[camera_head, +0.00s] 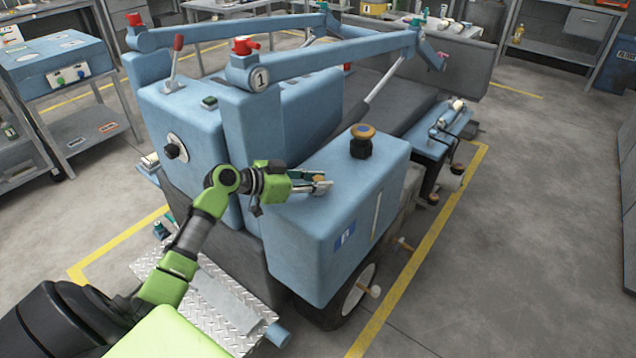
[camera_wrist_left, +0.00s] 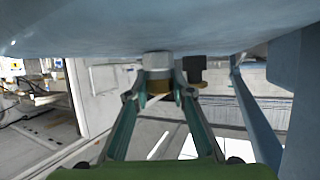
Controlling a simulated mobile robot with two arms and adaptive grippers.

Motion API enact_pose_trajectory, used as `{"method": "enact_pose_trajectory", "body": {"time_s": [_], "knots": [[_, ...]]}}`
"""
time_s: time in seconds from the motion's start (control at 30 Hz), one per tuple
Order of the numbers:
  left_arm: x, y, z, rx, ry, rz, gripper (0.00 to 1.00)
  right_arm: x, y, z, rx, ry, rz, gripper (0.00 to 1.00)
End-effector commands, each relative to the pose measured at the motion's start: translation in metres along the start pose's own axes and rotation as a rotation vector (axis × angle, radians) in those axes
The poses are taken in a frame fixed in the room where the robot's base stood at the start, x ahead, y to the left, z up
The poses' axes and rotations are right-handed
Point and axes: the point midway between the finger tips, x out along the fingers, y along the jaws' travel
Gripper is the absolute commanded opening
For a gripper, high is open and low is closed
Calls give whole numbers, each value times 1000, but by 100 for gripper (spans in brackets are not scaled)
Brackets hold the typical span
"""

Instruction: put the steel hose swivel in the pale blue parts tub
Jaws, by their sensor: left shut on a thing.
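My left gripper (camera_head: 312,184) is shut on a small steel fitting with a brass-coloured part, which looks like the hose swivel (camera_head: 322,187). It is held over, or right at, the top of the blue box-shaped tank; I cannot tell whether it touches. In the left wrist view the swivel (camera_wrist_left: 157,62) sits between the two green-grey fingertips (camera_wrist_left: 160,84), its steel end close to the blue surface. I cannot make out a pale blue parts tub in either view. My right gripper is not in view.
The blue tank (camera_head: 310,240) has a black and orange cap (camera_head: 362,140) behind the gripper. Blue boom arms (camera_head: 330,58) cross above the machine. A blue side shelf (camera_head: 440,140) holds small items. A blue cabinet (camera_head: 55,65) stands at left. Floor at right is clear.

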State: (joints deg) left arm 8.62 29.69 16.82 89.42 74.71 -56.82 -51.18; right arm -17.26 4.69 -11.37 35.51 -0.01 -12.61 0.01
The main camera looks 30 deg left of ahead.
Motion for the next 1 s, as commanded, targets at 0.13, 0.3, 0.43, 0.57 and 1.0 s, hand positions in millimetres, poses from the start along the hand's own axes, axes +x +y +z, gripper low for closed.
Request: {"method": "enact_pose_trajectory", "body": {"time_s": [0.13, 0.3, 0.43, 0.57, 1.0], "knots": [[1, 0, 3, 0, 1, 0, 0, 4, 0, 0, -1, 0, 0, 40], [1, 0, 2, 0, 0, 0, 38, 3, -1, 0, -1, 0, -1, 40], [1, 0, 2, 0, 0, 0, 38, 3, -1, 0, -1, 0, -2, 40], [1, 0, 2, 0, 0, 0, 38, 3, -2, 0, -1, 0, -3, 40], [-64, 0, 3, 4, -5, -1, 38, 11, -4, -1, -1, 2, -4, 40]]}}
